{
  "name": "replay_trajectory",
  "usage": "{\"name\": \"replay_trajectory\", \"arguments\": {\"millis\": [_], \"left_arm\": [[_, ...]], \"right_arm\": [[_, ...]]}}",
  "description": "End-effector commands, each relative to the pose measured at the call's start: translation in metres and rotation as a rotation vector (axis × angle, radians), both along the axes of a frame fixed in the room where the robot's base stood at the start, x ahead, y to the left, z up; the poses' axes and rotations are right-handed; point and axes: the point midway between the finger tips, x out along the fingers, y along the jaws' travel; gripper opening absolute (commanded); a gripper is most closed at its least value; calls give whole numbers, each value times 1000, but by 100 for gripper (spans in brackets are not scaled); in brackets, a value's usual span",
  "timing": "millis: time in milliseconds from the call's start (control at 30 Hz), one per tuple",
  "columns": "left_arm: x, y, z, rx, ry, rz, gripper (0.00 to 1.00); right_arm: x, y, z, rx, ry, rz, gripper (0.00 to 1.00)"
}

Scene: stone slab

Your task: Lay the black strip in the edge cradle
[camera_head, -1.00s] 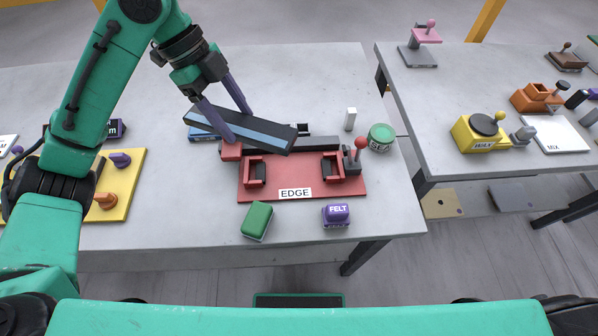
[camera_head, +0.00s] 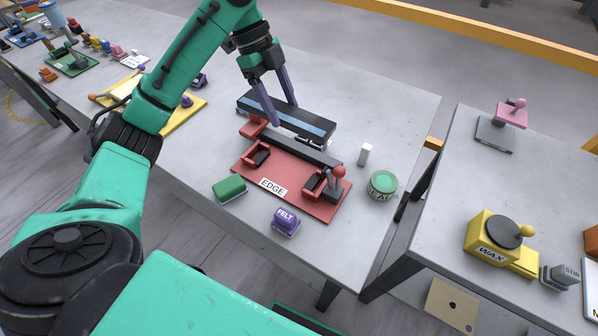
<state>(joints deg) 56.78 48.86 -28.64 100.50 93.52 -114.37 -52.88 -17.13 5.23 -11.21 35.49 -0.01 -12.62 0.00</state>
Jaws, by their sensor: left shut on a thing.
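The black strip (camera_head: 290,117), with a blue-grey band along its side, is held by my left gripper (camera_head: 284,115). The gripper's two purple fingers are shut on it. The strip is above the rear of the edge cradle (camera_head: 285,187), a red base labelled EDGE, and hides part of its back. The cradle has two red brackets with dark insides, a left one (camera_head: 257,155) and a right one (camera_head: 318,184), and a dark bar behind them. A red-knobbed lever (camera_head: 336,179) stands at its right end. My right gripper is not in view.
A green block (camera_head: 229,188) and a purple FELT block (camera_head: 286,221) lie in front of the cradle. A white block (camera_head: 365,154) and a round green tin (camera_head: 382,184) stand to its right. A gap separates this table from the right one with the yellow WAX station (camera_head: 497,240).

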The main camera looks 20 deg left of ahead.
Motion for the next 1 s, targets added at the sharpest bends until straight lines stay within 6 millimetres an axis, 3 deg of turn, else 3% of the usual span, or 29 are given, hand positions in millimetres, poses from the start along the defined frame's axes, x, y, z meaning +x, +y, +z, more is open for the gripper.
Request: {"name": "replay_trajectory", "arguments": {"millis": [33, 200, 400, 833, 1000], "left_arm": [[-1, 0, -18, -1, 9, 0, 0], [-1, 1, -66, 2, 6, 1, 0], [-1, 1, -112, 1, 5, 0, 0], [-1, 1, -177, -1, 4, 1, 0], [0, 1, -185, 1, -1, -2, 0]], "right_arm": [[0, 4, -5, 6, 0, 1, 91], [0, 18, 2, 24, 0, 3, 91], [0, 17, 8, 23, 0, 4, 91], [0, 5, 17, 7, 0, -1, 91], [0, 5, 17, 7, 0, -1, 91]]}}
